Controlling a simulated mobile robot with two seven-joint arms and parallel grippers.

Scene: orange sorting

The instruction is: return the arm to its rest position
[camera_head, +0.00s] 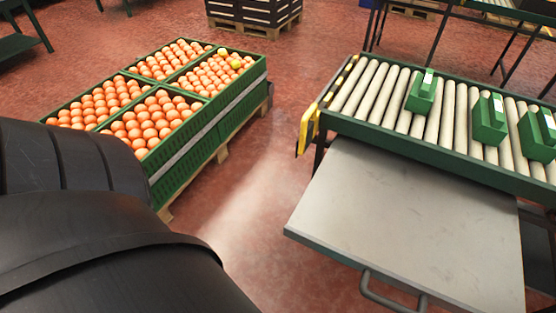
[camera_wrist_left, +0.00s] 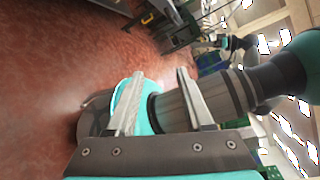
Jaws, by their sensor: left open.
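My left arm fills the lower left of the head view, and its gripper is outside that view. In the left wrist view my left gripper (camera_wrist_left: 161,74) is open, its two pale fingers apart with nothing held between them. Parts of my own dark and teal body show behind and beside the fingers. My right gripper shows in neither view.
Green crates (camera_head: 228,97) of oranges stand on a pallet at left, with a few yellower fruits at the back. A roller conveyor (camera_head: 394,95) with several small green boxes (camera_head: 423,92) stands at right. A grey table (camera_head: 405,220) is before it. Red floor (camera_head: 262,205) lies between.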

